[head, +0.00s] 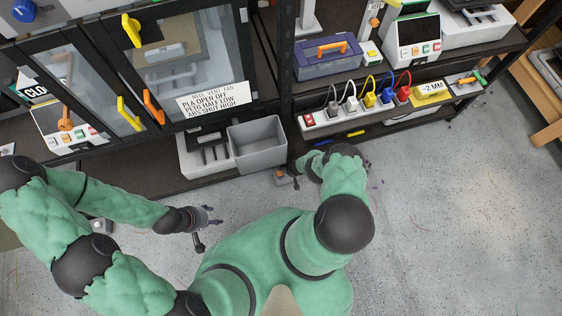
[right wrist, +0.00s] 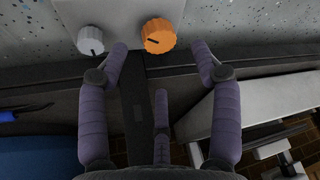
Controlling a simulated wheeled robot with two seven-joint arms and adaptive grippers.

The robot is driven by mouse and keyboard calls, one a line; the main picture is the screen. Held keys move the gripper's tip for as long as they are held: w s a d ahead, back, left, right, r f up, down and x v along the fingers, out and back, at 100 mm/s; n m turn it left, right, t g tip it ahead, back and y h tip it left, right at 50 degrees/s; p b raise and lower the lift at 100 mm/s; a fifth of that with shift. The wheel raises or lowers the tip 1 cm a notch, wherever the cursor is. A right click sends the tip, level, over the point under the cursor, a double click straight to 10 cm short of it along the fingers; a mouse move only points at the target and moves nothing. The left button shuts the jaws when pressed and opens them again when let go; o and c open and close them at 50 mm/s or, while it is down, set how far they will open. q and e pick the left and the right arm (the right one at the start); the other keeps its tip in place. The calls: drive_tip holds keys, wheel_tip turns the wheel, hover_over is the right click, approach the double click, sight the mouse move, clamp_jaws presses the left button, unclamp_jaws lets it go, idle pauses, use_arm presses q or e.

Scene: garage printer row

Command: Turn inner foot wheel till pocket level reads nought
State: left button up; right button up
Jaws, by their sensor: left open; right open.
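In the right wrist view an orange ridged wheel (right wrist: 158,36) with a dark mark lies just beyond my right gripper (right wrist: 160,50), between the lines of its open fingers. A grey ridged wheel (right wrist: 90,40) stands to its left, outside the left finger. Both sit on a grey block. I cannot tell which is the inner one. In the head view my right arm hides most of that gripper, beside a small orange-topped foot (head: 280,176). The yellow pocket level (head: 430,90) on the shelf reads -2 MM. My left gripper (head: 207,221) is open and empty above the floor.
A grey bin (head: 257,146) stands on the low shelf behind the foot. A power strip (head: 350,112) with coloured plugs lies to its right. Glass cabinet doors (head: 180,50) with yellow handles fill the left.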

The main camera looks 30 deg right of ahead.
sight(280, 173)
drive_tip(key=shift+b+x, duration=1.95)
drive_tip(key=shift+x, duration=0.9)
drive_tip(key=shift+w, duration=0.1)
